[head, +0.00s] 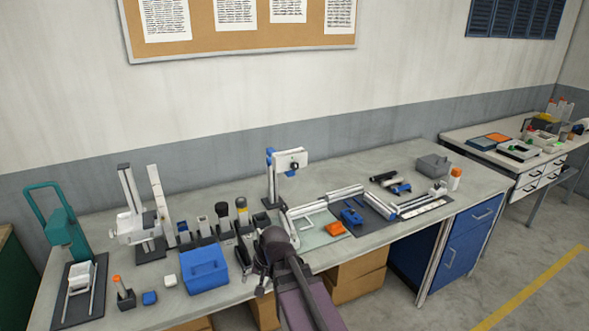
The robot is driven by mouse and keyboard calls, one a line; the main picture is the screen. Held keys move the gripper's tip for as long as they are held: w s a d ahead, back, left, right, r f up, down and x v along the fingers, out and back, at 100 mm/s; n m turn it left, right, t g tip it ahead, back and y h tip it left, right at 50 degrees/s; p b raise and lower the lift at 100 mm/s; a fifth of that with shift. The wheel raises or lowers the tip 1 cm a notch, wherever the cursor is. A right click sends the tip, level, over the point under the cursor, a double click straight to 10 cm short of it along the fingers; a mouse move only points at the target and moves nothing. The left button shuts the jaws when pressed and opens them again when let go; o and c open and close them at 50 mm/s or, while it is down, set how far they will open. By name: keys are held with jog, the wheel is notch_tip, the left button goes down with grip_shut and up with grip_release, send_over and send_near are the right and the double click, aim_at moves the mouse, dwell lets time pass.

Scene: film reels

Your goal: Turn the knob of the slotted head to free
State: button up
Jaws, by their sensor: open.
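A white head with a dark round knob (294,166) stands on a post with blue parts at the back middle of the bench. It looks like the slotted head, but its slot and the knob's setting are too small to read. My gripper (262,287) is at the end of my dark arm, over the bench's front edge and in front of the head. It is open and apart from the knob. Its fingers are small and partly hidden by my arm.
A blue box (204,270) and several dark holders stand left of my arm. A teal press (66,235) is at the far left. A green mat (318,238) with an orange block lies right of my arm.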

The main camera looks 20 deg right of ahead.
jog(key=w+d+r+m+t+y, duration=0.3)
jog(key=w+m+t, duration=0.1)
jog(key=w+m, duration=0.4)
jog(key=m+t+h+b, duration=0.4)
jog(key=m+t, duration=0.8)
jog(key=m, duration=1.3)
send_near(296, 167)
jog(key=s+h+p, duration=0.1)
jog(key=s, duration=0.2)
jog(key=shift+a+r, duration=0.15)
jog(key=shift+a, duration=0.2)
jog(key=shift+w, duration=0.1)
jog(key=w, duration=1.3)
jog(key=shift+w+a, duration=0.25)
jog(key=shift+a, duration=0.05)
